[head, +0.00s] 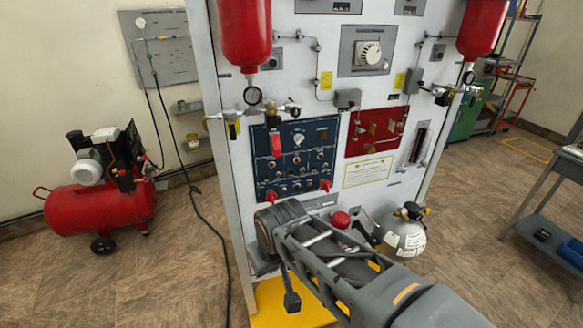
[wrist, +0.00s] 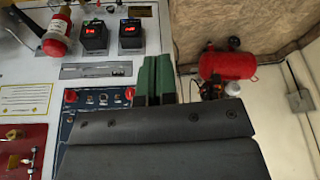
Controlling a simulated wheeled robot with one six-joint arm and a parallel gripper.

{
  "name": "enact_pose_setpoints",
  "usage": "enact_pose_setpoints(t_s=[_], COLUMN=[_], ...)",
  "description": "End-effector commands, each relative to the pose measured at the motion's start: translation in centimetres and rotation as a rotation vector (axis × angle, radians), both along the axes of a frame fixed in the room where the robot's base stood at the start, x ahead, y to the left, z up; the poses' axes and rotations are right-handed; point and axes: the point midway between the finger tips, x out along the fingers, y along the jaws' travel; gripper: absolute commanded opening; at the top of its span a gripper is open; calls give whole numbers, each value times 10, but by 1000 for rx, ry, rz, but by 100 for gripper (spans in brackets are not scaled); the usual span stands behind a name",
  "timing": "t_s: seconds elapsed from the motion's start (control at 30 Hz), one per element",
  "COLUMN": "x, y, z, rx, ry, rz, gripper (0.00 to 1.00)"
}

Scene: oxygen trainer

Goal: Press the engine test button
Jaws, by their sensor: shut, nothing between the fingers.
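The dark blue control panel (head: 293,160) with small switches, knobs and buttons is on the white trainer's front in the head view. It also shows partly in the wrist view (wrist: 100,112), inverted, with two red knobs (wrist: 71,96) along its upper edge there. I cannot tell which control is the engine test button; labels are too small. My gripper's green fingers (wrist: 154,78) are together and empty in the wrist view, beside the blue panel's right edge. The dark gripper body hides much of the panel there. In the head view my arm hides the fingers.
The red panel (head: 377,130) is right of the blue one. A pale gas bottle (head: 406,235) and a red-topped item (head: 341,219) stand low in front. Two boxes with red displays (wrist: 95,37) show in the wrist view. A red compressor (head: 100,205) stands left, a table (head: 550,190) right.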

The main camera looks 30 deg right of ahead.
Motion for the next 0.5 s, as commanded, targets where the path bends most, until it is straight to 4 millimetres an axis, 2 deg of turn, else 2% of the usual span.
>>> enact_pose_setpoints(t_s=[0.5], x=[0], y=[1], z=[-1], rx=[24], ry=[16], rz=[-28], gripper=[0])
